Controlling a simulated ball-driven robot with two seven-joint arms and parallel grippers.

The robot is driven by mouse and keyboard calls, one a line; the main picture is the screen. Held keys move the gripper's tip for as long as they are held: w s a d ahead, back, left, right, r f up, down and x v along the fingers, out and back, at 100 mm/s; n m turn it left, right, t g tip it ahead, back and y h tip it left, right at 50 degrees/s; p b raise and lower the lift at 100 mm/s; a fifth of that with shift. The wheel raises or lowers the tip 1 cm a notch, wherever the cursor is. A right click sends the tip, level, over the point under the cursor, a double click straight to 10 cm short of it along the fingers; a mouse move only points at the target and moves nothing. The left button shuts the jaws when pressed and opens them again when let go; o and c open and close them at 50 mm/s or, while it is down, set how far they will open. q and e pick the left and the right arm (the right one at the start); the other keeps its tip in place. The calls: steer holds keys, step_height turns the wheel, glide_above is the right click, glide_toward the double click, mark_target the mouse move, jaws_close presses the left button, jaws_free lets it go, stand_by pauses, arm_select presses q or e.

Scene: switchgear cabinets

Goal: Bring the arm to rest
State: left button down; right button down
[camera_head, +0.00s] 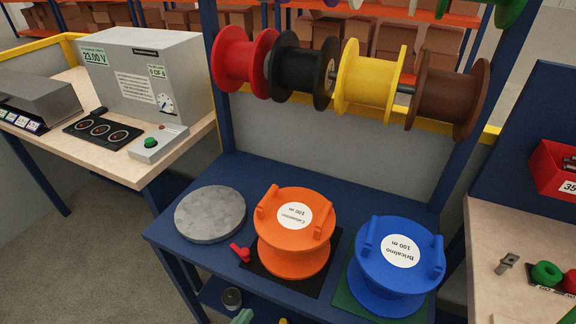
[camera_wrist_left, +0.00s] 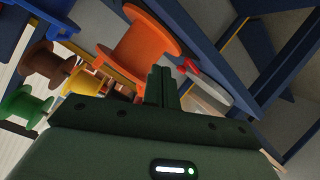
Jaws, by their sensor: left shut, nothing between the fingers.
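My left gripper (camera_head: 243,316) shows only as a small green piece at the bottom edge of the head view, in front of the blue bench. In the left wrist view its two dark green fingers (camera_wrist_left: 161,87) are together with nothing between them. The orange spool (camera_wrist_left: 145,48) appears beyond the fingers there, and I see no contact. My right gripper is not in view.
The blue bench (camera_head: 185,255) holds a grey disc (camera_head: 210,214), an orange spool (camera_head: 293,262), a blue spool (camera_head: 395,285) and a small red part (camera_head: 240,252). Coloured spools hang above on a bar. Worktables stand left (camera_head: 125,170) and right (camera_head: 490,235).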

arm_select(q)
steer(key=s+a+r+m+g+y, duration=0.2)
steer(key=a+m+y, duration=0.1)
steer(key=a, duration=0.4)
steer(key=s+a+r+m+g+y, duration=0.2)
steer(key=s+a+m+y, duration=0.15)
steer(key=a, duration=0.25)
steer(key=s+a+r+m+g+y, duration=0.1)
steer(key=a+r+m+g+y, duration=0.2)
steer(key=a, duration=0.4)
steer(key=s+d+f+n+g+h, duration=0.1)
steer(key=s+d+f, duration=0.1)
steer(key=f, duration=0.8)
steer(key=s+d+f+h, duration=0.1)
steer(key=s+f, duration=0.2)
steer(key=f, duration=0.7)
steer(key=s+d+f+n+g+h, duration=0.1)
steer(key=s+d+f, duration=0.1)
steer(key=f, duration=0.7)
steer(key=s+f+n+g, duration=0.1)
steer(key=s+f, duration=0.5)
steer(key=s, duration=0.3)
steer(key=s+f+n+g+h, duration=0.1)
steer(key=s+f, duration=0.5)
steer(key=s, duration=0.3)
steer(key=shift+a+f+g, duration=0.25)
steer(key=shift+f+g, duration=0.15)
